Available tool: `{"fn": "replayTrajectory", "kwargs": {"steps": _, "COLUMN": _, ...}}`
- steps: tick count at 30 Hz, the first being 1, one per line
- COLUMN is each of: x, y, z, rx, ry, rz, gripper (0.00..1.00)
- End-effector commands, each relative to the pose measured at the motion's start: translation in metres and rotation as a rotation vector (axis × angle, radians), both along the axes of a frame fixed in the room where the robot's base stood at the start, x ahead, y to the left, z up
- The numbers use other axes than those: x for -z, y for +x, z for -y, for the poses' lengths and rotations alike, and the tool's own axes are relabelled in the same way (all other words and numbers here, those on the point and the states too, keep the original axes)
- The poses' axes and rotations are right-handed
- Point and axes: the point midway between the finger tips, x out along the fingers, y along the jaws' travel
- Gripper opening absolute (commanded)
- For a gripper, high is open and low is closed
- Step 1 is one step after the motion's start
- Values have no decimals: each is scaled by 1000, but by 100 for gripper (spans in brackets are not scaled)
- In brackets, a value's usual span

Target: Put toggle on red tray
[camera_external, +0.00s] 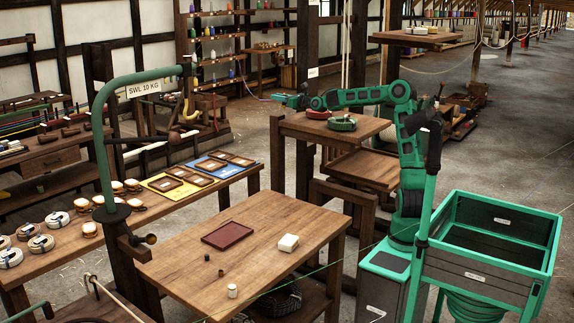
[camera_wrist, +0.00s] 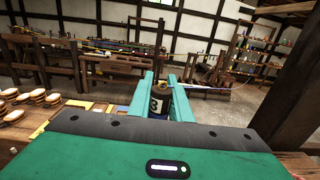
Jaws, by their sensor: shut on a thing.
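The red tray (camera_external: 228,235) lies flat on the near wooden table, with nothing on it. My gripper (camera_external: 280,98) is raised well above and behind this table, pointing left. In the wrist view its two green fingers (camera_wrist: 160,97) are shut on a small dark piece (camera_wrist: 157,105) with a pale marking. I cannot tell whether this piece is the toggle. Two small pieces stand on the table in front of the tray, a dark one (camera_external: 207,257) and a brown one (camera_external: 220,272); both are too small to identify.
A white block (camera_external: 288,242) and a white cylinder (camera_external: 232,291) are on the same table (camera_external: 180,265). A green post with a curved arm (camera_external: 105,150) rises at its left. A stepped wooden stand (camera_external: 350,130) holds a green coil (camera_external: 342,123) under my arm.

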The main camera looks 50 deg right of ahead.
Motion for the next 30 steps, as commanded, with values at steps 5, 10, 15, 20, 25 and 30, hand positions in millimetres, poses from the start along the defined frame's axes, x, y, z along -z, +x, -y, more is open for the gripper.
{"fn": "replayTrajectory", "kwargs": {"steps": 5, "x": 41, "y": 17, "z": -75, "rx": -149, "ry": 4, "rz": -3, "gripper": 0}}
{"fn": "replayTrajectory", "kwargs": {"steps": 10, "x": 77, "y": 23, "z": -147, "rx": -282, "ry": 4, "rz": -4, "gripper": 0}}
{"fn": "replayTrajectory", "kwargs": {"steps": 15, "x": 111, "y": 20, "z": -218, "rx": -410, "ry": 4, "rz": -3, "gripper": 0}}
{"fn": "replayTrajectory", "kwargs": {"steps": 20, "x": 144, "y": 9, "z": -285, "rx": -526, "ry": 5, "rz": -2, "gripper": 0}}
{"fn": "replayTrajectory", "kwargs": {"steps": 25, "x": 177, "y": -11, "z": -354, "rx": -645, "ry": 3, "rz": -4, "gripper": 0}}
{"fn": "replayTrajectory", "kwargs": {"steps": 30, "x": 209, "y": -38, "z": -421, "rx": -758, "ry": 4, "rz": -2, "gripper": 0}}
